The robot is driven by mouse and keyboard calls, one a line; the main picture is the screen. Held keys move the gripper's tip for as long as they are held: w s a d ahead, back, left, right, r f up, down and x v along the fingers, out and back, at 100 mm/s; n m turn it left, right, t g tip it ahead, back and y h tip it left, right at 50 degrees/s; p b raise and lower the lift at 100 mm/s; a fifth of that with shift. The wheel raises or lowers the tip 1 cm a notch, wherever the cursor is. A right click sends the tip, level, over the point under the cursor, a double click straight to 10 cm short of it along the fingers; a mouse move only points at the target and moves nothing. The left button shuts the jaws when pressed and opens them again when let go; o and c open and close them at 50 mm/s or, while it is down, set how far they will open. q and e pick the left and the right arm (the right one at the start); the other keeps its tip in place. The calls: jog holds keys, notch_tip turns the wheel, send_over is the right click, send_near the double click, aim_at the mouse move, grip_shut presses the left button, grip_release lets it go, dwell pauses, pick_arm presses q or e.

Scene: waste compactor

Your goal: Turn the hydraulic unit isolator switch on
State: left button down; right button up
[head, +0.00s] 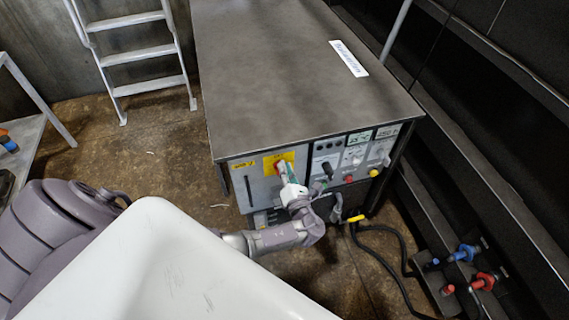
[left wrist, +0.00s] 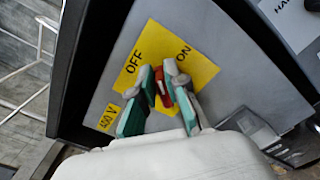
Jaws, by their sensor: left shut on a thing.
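The isolator switch (left wrist: 163,88) is a red handle on a yellow plate (left wrist: 202,67) marked OFF and ON, on the front panel of the grey cabinet (head: 270,80). In the left wrist view OFF reads at the plate's left and ON at its right. My left gripper (head: 285,172) reaches the panel, its green-padded fingers on both sides of the red handle and shut on it. The fingers hide part of the handle, so I cannot tell exactly where it points. My right gripper is not in view.
Right of the switch, the cabinet's front has knobs and buttons, including a red button (head: 348,179) and a yellow one (head: 373,172). A black cable (head: 385,268) runs over the floor. Blue (head: 464,253) and red (head: 482,281) fittings stand at the lower right. A ladder (head: 140,55) stands behind.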

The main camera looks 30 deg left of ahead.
pick_arm(q)
jog(key=shift+w+d+f+m+p, duration=0.15)
jog(key=shift+m+p, duration=0.35)
jog(key=shift+m, duration=1.15)
jog(key=shift+f+m+p, duration=0.3)
jog(key=shift+m+p, duration=0.2)
jog(key=shift+m, duration=1.1)
jog(key=shift+w+d+f+m+p, duration=0.15)
jog(key=shift+m+p, duration=0.35)
jog(key=shift+m, duration=1.15)
jog(key=shift+f, duration=0.1)
jog(key=c, duration=1.2)
grip_release()
jog(key=v, duration=1.2)
